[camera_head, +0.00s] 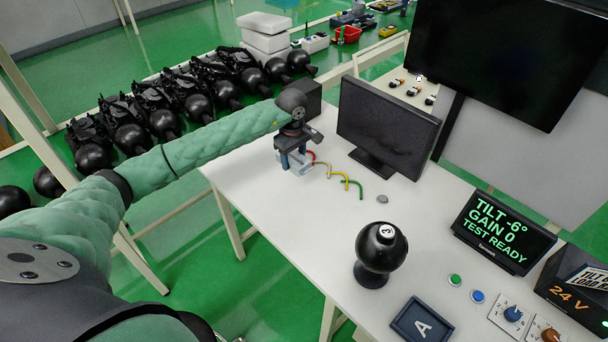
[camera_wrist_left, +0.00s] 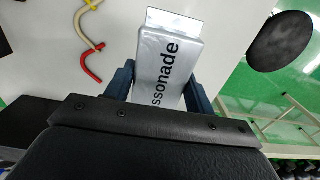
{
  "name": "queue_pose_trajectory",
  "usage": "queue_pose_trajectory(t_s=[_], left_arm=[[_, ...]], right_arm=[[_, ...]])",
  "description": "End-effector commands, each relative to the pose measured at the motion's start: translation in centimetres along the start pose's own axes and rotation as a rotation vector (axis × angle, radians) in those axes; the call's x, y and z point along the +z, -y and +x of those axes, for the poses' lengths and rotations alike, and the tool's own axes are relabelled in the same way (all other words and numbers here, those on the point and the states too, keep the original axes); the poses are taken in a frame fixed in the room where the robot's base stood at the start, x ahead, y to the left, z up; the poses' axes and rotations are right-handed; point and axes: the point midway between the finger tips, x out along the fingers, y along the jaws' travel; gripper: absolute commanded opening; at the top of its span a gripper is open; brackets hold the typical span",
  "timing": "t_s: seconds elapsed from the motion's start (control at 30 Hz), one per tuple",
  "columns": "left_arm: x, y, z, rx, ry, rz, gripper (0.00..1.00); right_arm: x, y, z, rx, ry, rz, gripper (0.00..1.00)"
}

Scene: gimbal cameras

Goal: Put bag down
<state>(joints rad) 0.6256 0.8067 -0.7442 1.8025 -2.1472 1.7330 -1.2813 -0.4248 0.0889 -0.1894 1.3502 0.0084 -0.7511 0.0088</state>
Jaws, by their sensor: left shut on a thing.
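The bag (camera_wrist_left: 168,65) is a pale silver packet with dark lettering that reads "ssonade" in the left wrist view. My left gripper (camera_wrist_left: 166,85) is shut on it, with one blue finger on each side. In the head view my left gripper (camera_head: 293,157) points down over the far left part of the white table (camera_head: 270,205), and the bag (camera_head: 296,168) shows small and pale between its fingers. I cannot tell whether the bag touches the table top. My right gripper is not in view.
Red, yellow and green curly wires (camera_head: 345,181) lie right beside the bag. A black monitor (camera_head: 386,125) stands behind them. A black ball-shaped device (camera_head: 380,250), a grey knob (camera_head: 382,199) and a display (camera_head: 503,231) stand further right. The table's left front area is clear.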

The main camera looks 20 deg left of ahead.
Motion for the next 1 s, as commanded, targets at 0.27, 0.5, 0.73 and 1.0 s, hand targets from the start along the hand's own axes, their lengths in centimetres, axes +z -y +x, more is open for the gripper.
queue_pose_trajectory(t_s=[0.27,0.5,0.73,1.0], left_arm=[[-2.7,1.6,2.0,-0.004,-0.001,-0.002,0.31],[-6.7,3.7,4.6,-0.003,0.000,-0.003,0.31],[-9.6,5.2,6.6,-0.002,0.000,-0.001,0.31],[-10.3,5.5,7.8,0.000,0.002,0.000,0.31]], right_arm=[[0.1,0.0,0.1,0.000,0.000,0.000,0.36],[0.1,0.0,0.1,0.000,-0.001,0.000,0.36],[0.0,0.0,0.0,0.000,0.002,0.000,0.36],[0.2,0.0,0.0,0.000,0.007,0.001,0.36]])
